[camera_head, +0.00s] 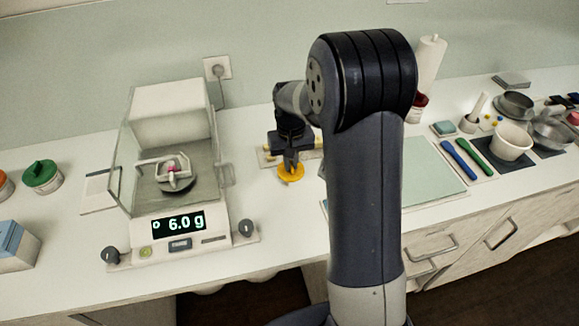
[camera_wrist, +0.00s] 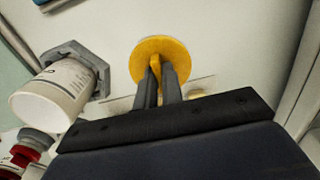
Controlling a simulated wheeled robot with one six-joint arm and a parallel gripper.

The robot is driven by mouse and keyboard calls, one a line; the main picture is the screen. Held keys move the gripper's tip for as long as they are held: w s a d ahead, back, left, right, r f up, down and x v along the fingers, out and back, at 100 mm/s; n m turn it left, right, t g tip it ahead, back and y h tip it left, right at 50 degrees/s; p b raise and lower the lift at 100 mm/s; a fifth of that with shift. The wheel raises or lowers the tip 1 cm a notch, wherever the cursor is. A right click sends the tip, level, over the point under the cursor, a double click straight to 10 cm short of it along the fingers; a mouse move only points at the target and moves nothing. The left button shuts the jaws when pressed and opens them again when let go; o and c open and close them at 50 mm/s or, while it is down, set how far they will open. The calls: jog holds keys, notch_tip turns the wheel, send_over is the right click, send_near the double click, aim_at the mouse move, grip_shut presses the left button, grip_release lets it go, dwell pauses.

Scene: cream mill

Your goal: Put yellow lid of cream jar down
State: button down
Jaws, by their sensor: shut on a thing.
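The yellow lid (camera_head: 290,173) is a round disc with a raised grip on top. My gripper (camera_head: 291,160) points down and is shut on that grip. In the wrist view the lid (camera_wrist: 172,50) shows in front of my gripper (camera_wrist: 157,72), whose two dark fingers pinch its upright tab. The lid is over or on the white bench top just right of the scale; I cannot tell whether it touches the surface.
A balance with a glass shield (camera_head: 180,215) reads 6.0 g at left. A green-lidded jar (camera_head: 42,176) stands farther left. Right of my arm lie a pale green mat (camera_head: 428,168), blue and green spatulas and a white bowl (camera_head: 511,141). Bench in front of the lid is clear.

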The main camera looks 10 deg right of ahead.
jog(key=shift+f, duration=1.25)
jog(key=shift+f, duration=0.1)
jog(key=c, duration=1.5)
grip_release()
jog(key=shift+c, duration=0.2)
notch_tip(320, 180, up, 12)
jog(key=shift+b, duration=0.35)
